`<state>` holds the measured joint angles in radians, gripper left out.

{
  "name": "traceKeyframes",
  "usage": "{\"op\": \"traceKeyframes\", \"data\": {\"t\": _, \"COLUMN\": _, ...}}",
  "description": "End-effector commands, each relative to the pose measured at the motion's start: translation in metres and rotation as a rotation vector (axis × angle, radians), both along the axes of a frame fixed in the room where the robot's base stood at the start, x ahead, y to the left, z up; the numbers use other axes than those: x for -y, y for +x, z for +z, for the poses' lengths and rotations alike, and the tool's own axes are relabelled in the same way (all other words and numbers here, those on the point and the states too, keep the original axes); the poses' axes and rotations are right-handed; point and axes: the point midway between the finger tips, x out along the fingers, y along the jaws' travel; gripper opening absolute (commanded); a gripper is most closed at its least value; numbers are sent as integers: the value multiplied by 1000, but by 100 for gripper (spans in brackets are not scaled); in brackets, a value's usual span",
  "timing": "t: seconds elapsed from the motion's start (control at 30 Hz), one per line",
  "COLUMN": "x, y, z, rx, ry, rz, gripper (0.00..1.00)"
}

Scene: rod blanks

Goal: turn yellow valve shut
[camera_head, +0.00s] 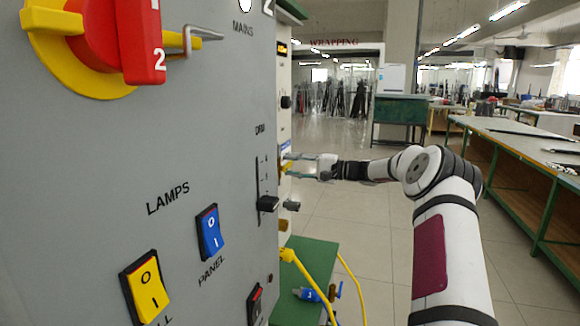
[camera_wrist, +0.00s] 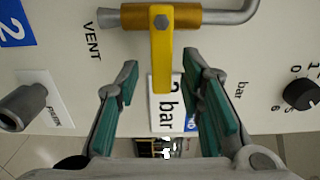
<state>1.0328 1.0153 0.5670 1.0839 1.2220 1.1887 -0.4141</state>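The yellow valve's lever (camera_wrist: 162,62) is a flat yellow bar in the wrist view, bolted to a brass body (camera_wrist: 195,17) on a grey pipe. The lever stands at right angles to the pipe. My gripper (camera_wrist: 160,72) is open, its teal-padded fingers one on each side of the lever, with a visible gap on both sides. In the head view, my gripper (camera_head: 292,166) reaches the side panel from the right. A small bit of yellow lever (camera_head: 287,168) shows there, mostly hidden by the fingers and panel edge.
Beside the valve in the wrist view are a black knob (camera_wrist: 302,93), a grey cylindrical fitting (camera_wrist: 22,106) and a "2 bar" label (camera_wrist: 165,110). In the head view, the grey cabinet (camera_head: 110,190) fills the left. A green bench (camera_head: 318,255) with yellow hoses stands below my gripper.

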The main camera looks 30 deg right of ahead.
Motion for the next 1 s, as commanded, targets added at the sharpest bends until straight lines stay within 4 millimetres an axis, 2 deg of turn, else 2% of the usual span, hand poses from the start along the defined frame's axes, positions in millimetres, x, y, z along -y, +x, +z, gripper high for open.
{"op": "traceKeyframes", "data": {"t": 0.3, "x": 40, "y": -51, "z": 0, "rx": -1, "ry": 1, "rz": -3, "gripper": 35}}
{"op": "traceKeyframes", "data": {"t": 0.5, "x": 59, "y": -74, "z": 0, "rx": -1, "ry": 1, "rz": -3, "gripper": 35}}
{"op": "traceKeyframes", "data": {"t": 0.7, "x": 66, "y": -84, "z": 0, "rx": -1, "ry": 1, "rz": -1, "gripper": 35}}
{"op": "traceKeyframes", "data": {"t": 1.0, "x": 66, "y": -84, "z": 0, "rx": -1, "ry": 1, "rz": -1, "gripper": 35}}
